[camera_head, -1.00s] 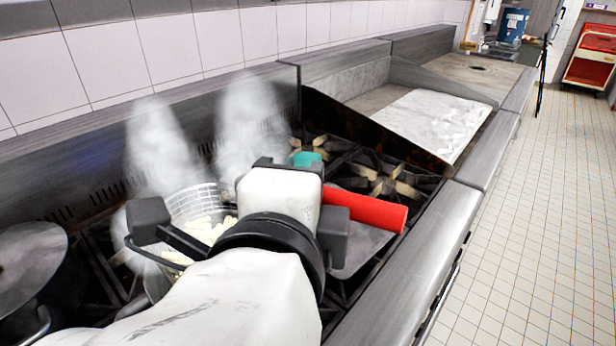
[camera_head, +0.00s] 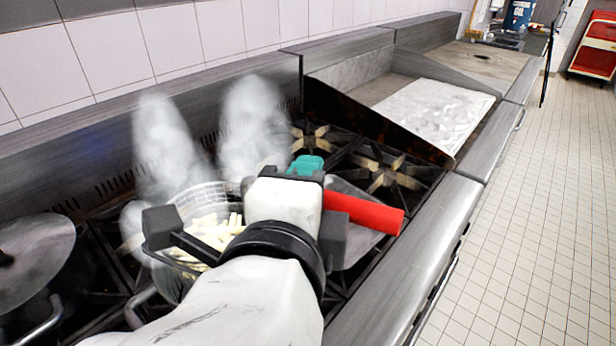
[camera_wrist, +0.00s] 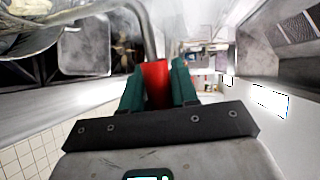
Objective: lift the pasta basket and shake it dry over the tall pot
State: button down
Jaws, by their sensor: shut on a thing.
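The wire pasta basket (camera_head: 201,192) holds pale pasta (camera_head: 215,228) and sits at the left of my gripper, amid steam. In the wrist view part of the basket (camera_wrist: 35,42) shows at the upper left. Its red handle (camera_head: 364,211) sticks out to the right. My gripper (camera_wrist: 157,78) is shut on this handle, with a green finger on each side; one green fingertip shows in the head view. A grey pot (camera_head: 166,285), partly hidden by my arm, is below the basket. I cannot tell how far the basket is clear of it.
A large lidded pot (camera_head: 32,258) stands at the left. Gas burners (camera_head: 383,172) lie beyond my gripper, with a flat grey plate beneath the handle. A raised partition and a griddle (camera_head: 434,112) are farther back. The tiled wall is behind the stove, and open floor (camera_head: 500,230) is at the right.

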notch_tip(320, 180, up, 6)
jog(key=p, duration=0.3)
dwell(0.4)
jog(key=shift+s+f, duration=0.1)
jog(key=shift+s, duration=0.05)
